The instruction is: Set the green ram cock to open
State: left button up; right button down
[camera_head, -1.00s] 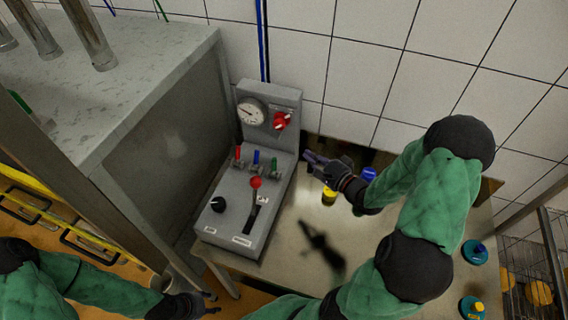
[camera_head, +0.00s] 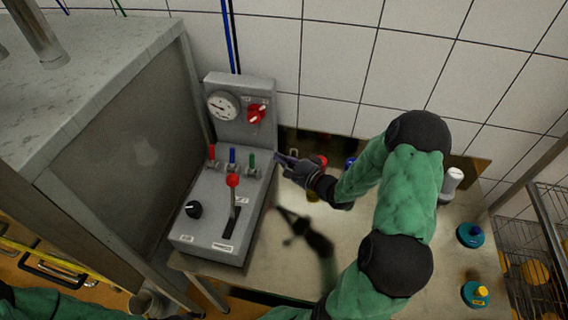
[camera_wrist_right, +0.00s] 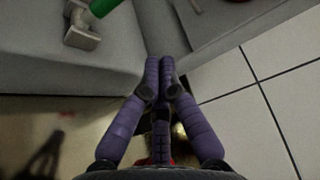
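The green ram cock (camera_head: 251,160) is the rightmost of three coloured cocks on the grey control box. Its handle points up, like the red and blue ones. In the right wrist view, part of its green handle (camera_wrist_right: 104,6) and metal body (camera_wrist_right: 82,28) show at the top left. My right gripper (camera_head: 279,158) is just right of the green cock, apart from it. In the wrist view its purple fingers (camera_wrist_right: 159,66) are together at the tips with nothing visible between them. My left gripper is out of view.
The grey control box (camera_head: 190,232) also carries a red cock (camera_head: 211,152), a blue cock (camera_head: 232,155), a red-knobbed lever (camera_head: 233,181), a black knob (camera_head: 193,209), a gauge (camera_head: 223,106) and a red valve knob (camera_head: 257,113). A tiled wall stands close behind.

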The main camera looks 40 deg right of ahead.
aim_at(252, 163)
jog(key=w, duration=0.2)
jog(key=w+a, duration=0.1)
jog(key=w, duration=0.1)
jog(key=w+b, duration=0.1)
jog(key=w, duration=0.1)
jog(key=shift+w+a+f, duration=0.2)
jog(key=shift+f, duration=0.2)
jog(key=shift+s+a+r, duration=0.25)
jog(key=shift+s+a, duration=0.3)
jog(key=shift+a, duration=0.25)
jog(key=shift+s+a+r, duration=0.2)
jog(key=shift+s+a, duration=0.35)
jog(key=shift+a, duration=0.25)
jog(key=shift+s+a+n+b, duration=0.2)
jog(key=shift+n+b, duration=0.1)
jog(key=shift+b, duration=0.35)
jog(key=shift+s+a+r+n+t+b, duration=0.1)
jog(key=shift+n+t+b, duration=0.3)
jog(key=shift+b, duration=0.15)
